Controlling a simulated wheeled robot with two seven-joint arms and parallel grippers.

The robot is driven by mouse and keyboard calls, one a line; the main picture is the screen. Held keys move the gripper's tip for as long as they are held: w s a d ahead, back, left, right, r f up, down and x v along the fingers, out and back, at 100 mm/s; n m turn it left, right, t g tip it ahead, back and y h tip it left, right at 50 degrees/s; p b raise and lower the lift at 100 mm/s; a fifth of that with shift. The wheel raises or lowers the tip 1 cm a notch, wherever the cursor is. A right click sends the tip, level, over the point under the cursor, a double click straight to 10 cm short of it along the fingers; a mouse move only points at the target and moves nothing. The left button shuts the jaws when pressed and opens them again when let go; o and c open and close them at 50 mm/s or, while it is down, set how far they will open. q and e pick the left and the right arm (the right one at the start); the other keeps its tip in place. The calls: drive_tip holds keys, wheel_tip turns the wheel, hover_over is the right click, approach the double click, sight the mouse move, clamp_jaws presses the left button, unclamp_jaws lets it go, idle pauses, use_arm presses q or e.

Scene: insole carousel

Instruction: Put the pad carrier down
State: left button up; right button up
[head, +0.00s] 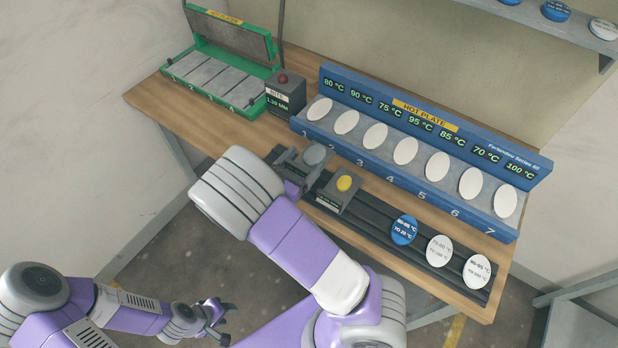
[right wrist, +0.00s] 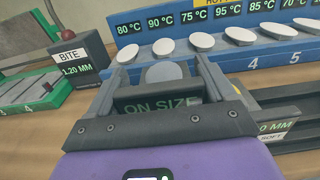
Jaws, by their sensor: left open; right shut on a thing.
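My right gripper (head: 300,168) is at the left end of the black rail, in front of the hot plate. It is shut on what looks like the pad carrier, a dark block with a round grey top (head: 314,154). In the right wrist view the pad carrier (right wrist: 164,73) sits between the fingers, in line with a dark face lettered "ON SIZE". I cannot tell whether its underside touches the surface below. My left gripper (head: 217,331) is open and empty, low over the floor and away from the table.
A yellow-button box (head: 342,186) stands close right of my right gripper. The black rail (head: 375,214) holds a blue disc (head: 404,230) and white discs. The blue hot plate (head: 450,203) with white ovals is behind. A bite gauge (head: 286,94) and green hot plate (head: 210,80) are at left.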

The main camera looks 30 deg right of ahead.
drive_tip(key=shift+f+b, duration=0.65)
drive_tip(key=shift+f, duration=1.85)
drive_tip(key=shift+f, duration=0.1)
drive_tip(key=shift+f, duration=0.15)
drive_tip(key=o, duration=0.9)
drive_tip(key=shift+o, duration=0.2)
drive_tip(key=shift+r, duration=0.25)
drive_tip(key=p+v, duration=0.1)
drive_tip(key=v, duration=1.1)
